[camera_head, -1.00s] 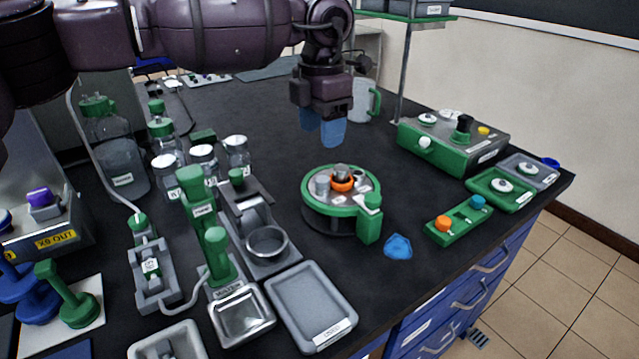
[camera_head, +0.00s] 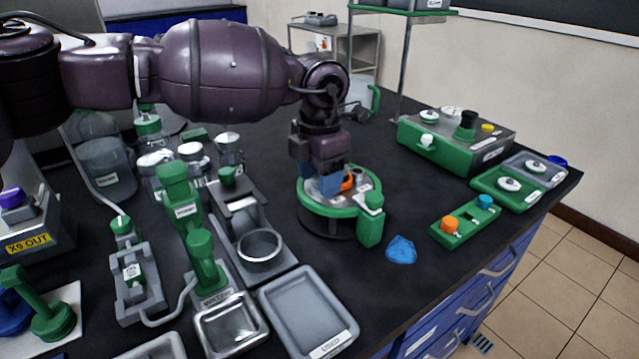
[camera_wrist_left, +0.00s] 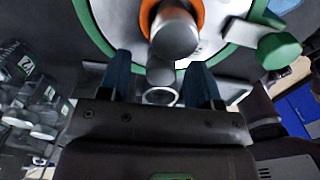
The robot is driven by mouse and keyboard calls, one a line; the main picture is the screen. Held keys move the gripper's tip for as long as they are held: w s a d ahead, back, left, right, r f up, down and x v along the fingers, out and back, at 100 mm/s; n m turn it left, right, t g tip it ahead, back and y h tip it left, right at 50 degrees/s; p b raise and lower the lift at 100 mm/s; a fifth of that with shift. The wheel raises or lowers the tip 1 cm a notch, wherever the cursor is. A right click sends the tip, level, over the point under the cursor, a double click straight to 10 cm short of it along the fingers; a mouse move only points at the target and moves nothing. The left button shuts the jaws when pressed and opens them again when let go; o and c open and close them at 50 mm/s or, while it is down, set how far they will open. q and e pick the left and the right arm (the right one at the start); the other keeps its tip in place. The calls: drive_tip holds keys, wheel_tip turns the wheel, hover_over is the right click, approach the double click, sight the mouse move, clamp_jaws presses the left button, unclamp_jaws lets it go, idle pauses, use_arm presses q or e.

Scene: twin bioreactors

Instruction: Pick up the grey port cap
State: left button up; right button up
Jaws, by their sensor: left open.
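A round green-rimmed vessel top (camera_head: 312,206) stands on the bench. It also shows in the wrist view (camera_wrist_left: 94,22). On it, in the wrist view, are a tall grey cylinder (camera_wrist_left: 174,36) inside an orange ring (camera_wrist_left: 148,10) and a smaller grey cap (camera_wrist_left: 160,74). My left gripper (camera_head: 328,182) is open and pointed down over the vessel top. In the wrist view its two blue fingers (camera_wrist_left: 160,78) appear on either side of the smaller grey cap. I cannot tell whether they touch it. The head view mostly hides the cap behind the gripper. My right gripper is not in view.
A green post (camera_head: 370,222) stands at the vessel's front right rim. A blue piece (camera_head: 401,250) lies nearby. A green control box (camera_head: 455,145) is at right. Lidded jars, a balance dish (camera_head: 260,248) and a grey tray (camera_head: 308,311) are at left.

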use_arm(q)
drive_tip(key=shift+s+r, duration=0.1)
drive_tip(key=shift+r, duration=0.15)
drive_tip(key=shift+c, duration=0.5)
drive_tip(key=c, duration=0.9)
